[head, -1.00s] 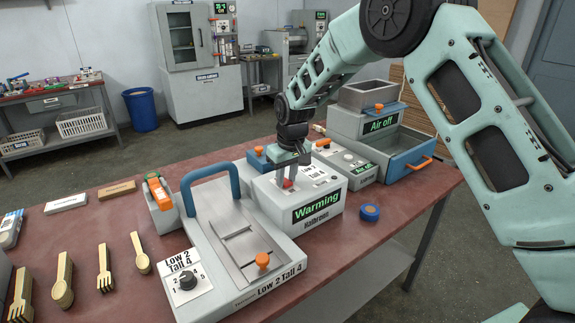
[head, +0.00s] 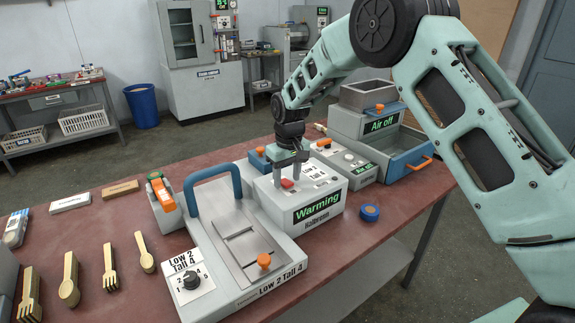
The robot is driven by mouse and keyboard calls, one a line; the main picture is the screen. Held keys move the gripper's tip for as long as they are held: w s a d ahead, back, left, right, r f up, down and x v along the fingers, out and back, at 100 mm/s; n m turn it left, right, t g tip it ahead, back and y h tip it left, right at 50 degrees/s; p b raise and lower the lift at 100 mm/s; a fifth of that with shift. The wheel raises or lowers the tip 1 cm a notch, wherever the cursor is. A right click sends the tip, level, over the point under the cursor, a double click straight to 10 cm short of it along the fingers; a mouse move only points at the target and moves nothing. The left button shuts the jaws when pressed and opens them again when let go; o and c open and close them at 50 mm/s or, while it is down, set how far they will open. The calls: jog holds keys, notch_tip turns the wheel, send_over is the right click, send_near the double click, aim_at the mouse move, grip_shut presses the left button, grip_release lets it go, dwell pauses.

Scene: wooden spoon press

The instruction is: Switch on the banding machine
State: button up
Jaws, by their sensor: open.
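The white machine (head: 330,188) in the middle of the table has a lit green display reading "Warming" (head: 317,206). The small name under the display is too blurred to read surely, so I cannot confirm by name that it is the banding machine. A red switch (head: 288,183) sits on its top. My gripper (head: 291,173) points down over this top, open and empty, with its fingers close around or just above the switch. I cannot tell whether they touch it.
A press with a blue handle (head: 205,181) and a dial stands at front left. A blue tape roll (head: 370,212) lies right of the machine. Wooden cutlery lies at left.

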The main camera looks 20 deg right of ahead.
aim_at(289, 184)
notch_tip(289, 184, up, 17)
jog(key=s+b, duration=0.1)
jog(key=b, duration=0.1)
jog(key=shift+d+r, duration=0.15)
jog(key=shift+d, duration=0.05)
dwell(0.4)
jog(key=s+a+n+y, duration=0.1)
jog(key=s+a, duration=0.7)
jog(key=s, duration=0.4)
jog(key=s+f+n, duration=0.1)
jog(key=s+f, duration=0.3)
jog(key=s, duration=1)
jog(key=s+d+f+n, duration=0.1)
jog(key=s+f, duration=0.3)
jog(key=s, duration=1.1)
jog(key=shift+f+n+g+h, duration=0.15)
jog(key=shift+n+g+h, duration=0.15)
jog(key=shift+n+g, duration=0.15)
